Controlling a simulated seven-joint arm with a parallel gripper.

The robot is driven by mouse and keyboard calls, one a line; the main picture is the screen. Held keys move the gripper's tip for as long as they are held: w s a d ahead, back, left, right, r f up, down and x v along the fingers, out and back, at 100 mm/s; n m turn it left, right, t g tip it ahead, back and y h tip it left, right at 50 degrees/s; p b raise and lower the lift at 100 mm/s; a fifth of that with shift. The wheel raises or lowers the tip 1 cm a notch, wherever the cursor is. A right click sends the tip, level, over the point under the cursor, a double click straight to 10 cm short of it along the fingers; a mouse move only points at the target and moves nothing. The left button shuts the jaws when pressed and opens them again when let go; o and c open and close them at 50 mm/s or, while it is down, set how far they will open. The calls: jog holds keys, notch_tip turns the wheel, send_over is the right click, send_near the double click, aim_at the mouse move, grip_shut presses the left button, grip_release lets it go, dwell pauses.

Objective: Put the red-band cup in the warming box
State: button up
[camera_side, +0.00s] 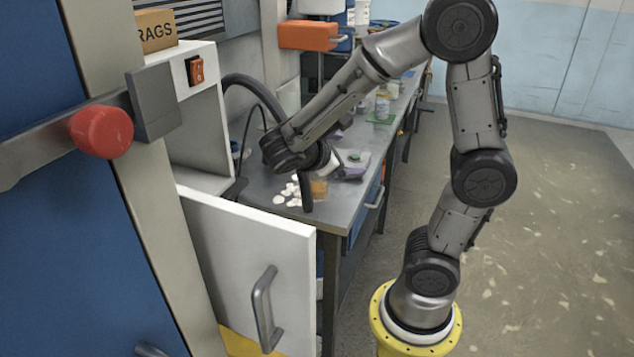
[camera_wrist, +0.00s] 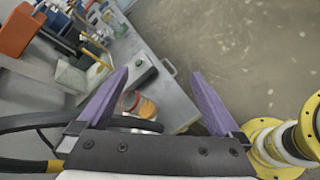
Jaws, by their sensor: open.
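A clear cup with orange contents (camera_wrist: 147,108) shows between my fingers in the wrist view, with a reddish edge at its left side. In the side view an amber cup (camera_side: 319,188) stands on the bench below my gripper, partly hidden by the arm; I cannot make out its band there. My gripper (camera_wrist: 160,74) has two purple fingers, open and wide apart with nothing held. In the side view it is low over the bench (camera_side: 345,165). A white box with a red switch (camera_side: 196,70), seemingly the warming box, stands at the left; its white door (camera_side: 250,265) hangs open.
White pieces (camera_side: 285,192) lie on the bench beside the cup. A dark hose (camera_side: 243,82) curves between the box and my gripper. A small grey block with a green button (camera_wrist: 140,66) sits just beyond the cup. Jars (camera_side: 382,103) stand farther back along the bench.

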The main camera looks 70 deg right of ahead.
jog(key=w+f+n+t+h, duration=0.2)
jog(key=w+f+n+h, duration=0.35)
jog(key=w, duration=0.25)
jog(key=n+t, duration=0.3)
jog(key=n, duration=0.3)
send_near(317, 179)
notch_tip(317, 179, up, 3)
jog(key=w+d, duration=0.2)
jog(key=d, duration=1)
jog(key=shift+w+d, duration=0.15)
jog(key=shift+d, duration=0.25)
grip_shut()
